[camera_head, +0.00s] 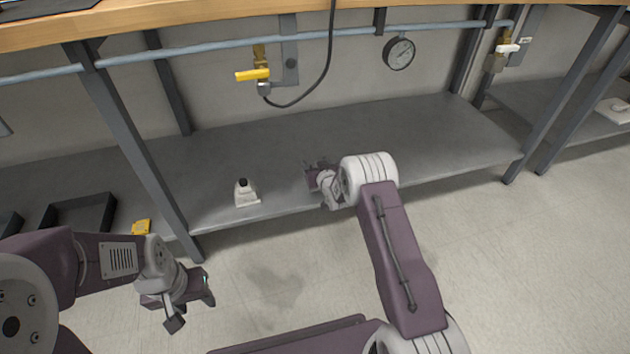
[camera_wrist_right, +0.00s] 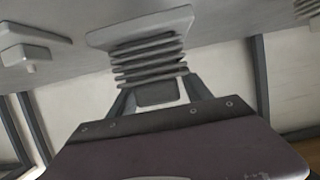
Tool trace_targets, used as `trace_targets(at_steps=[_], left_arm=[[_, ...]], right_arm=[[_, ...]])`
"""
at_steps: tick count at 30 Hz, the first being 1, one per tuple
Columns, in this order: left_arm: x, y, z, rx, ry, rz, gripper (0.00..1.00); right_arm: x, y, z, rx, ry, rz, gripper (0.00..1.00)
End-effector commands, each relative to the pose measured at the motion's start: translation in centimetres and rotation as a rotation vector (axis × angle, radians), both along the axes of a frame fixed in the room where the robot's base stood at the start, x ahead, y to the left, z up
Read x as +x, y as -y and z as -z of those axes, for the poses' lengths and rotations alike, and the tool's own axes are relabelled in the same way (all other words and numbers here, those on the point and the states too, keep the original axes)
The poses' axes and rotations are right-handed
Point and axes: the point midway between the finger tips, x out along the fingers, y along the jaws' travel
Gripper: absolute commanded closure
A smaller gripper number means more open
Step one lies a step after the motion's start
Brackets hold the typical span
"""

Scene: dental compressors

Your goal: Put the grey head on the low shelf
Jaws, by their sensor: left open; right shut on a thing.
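The low shelf (camera_head: 430,135) is a long grey metal board under the bench. My right gripper (camera_head: 312,172) is over the front part of this shelf. In the right wrist view, its fingers (camera_wrist_right: 158,95) are shut on the grey head (camera_wrist_right: 150,62), a ribbed grey piece with a wide flat end. That flat end is close to or against the grey shelf surface; I cannot tell which. In the head view the head is mostly hidden by the gripper. My left gripper (camera_head: 192,308) is open and empty, low over the floor in front of the shelf.
A small white unit with a black knob (camera_head: 245,192) stands on the shelf left of my right gripper. A yellow piece (camera_head: 141,227) and a black tray (camera_head: 80,214) lie farther left. Table legs (camera_head: 140,160) frame the shelf. The shelf's right part is clear.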

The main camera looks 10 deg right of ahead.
Motion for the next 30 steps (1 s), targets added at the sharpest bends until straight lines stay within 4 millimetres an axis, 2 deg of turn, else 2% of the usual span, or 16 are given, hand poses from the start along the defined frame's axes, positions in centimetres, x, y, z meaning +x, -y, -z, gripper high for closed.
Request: trace_targets(at_steps=[5, 12, 23, 24, 26, 30], left_arm=[[0.0, 0.0, 0.3, 0.0, 0.001, 0.0, 0.53], [0.0, 0.0, 4.2, 0.0, 0.0, 0.0, 0.53], [0.0, 0.0, 3.7, 0.0, 0.001, 0.0, 0.53], [0.0, 0.0, 3.8, 0.0, 0.001, 0.0, 0.53], [0.0, 0.0, 3.8, 0.0, 0.001, 0.0, 0.53], [0.0, 0.0, 3.8, 0.0, 0.001, 0.0, 0.53]], right_arm=[[0.2, -0.2, 0.1, 0.0, 0.005, 0.001, 1.0], [0.2, -0.2, 4.2, 0.0, 0.004, 0.001, 1.0], [0.1, -0.2, 4.1, 0.0, 0.003, 0.001, 1.0], [0.1, -0.2, 4.3, 0.0, -0.001, 0.0, 0.34], [0.1, -0.2, 4.3, 0.0, -0.001, 0.0, 0.2], [0.1, -0.2, 4.2, 0.0, 0.0, 0.0, 0.2]])
